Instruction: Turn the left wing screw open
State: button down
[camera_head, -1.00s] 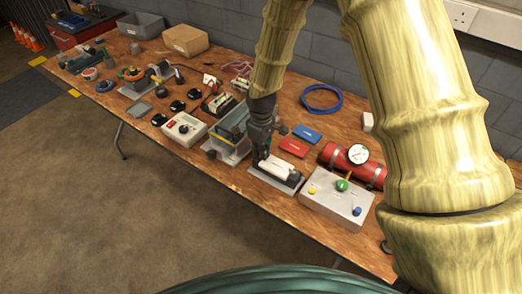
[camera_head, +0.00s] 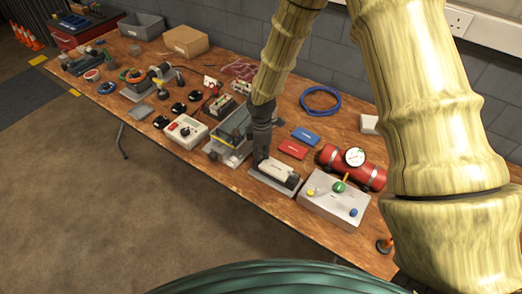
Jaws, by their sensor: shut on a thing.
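A white block-shaped unit (camera_head: 279,171) lies on a grey base plate (camera_head: 262,179) near the table's front edge. My gripper (camera_head: 260,161) points down at the left end of this unit. Its dark fingers are closed there on a small part, which I take to be the left wing screw. The fingers hide that screw, so its angle cannot be told. A dark part (camera_head: 293,180) shows at the unit's right end.
A grey metal box with coloured knobs (camera_head: 334,200) stands close on the right, with a red cylinder and gauge (camera_head: 355,157) behind it. Red (camera_head: 293,149) and blue (camera_head: 305,136) flat boxes lie behind.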

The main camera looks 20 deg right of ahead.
jog(key=n+p, duration=0.2)
jog(key=n, duration=0.3)
jog(key=shift+w+r, duration=0.15)
jog(key=shift+n+p, duration=1.05)
jog(key=shift+n, duration=0.95)
jog(key=c, duration=1.6)
grip_release()
jog(key=shift+c, duration=0.2)
notch_tip(320, 180, up, 12)
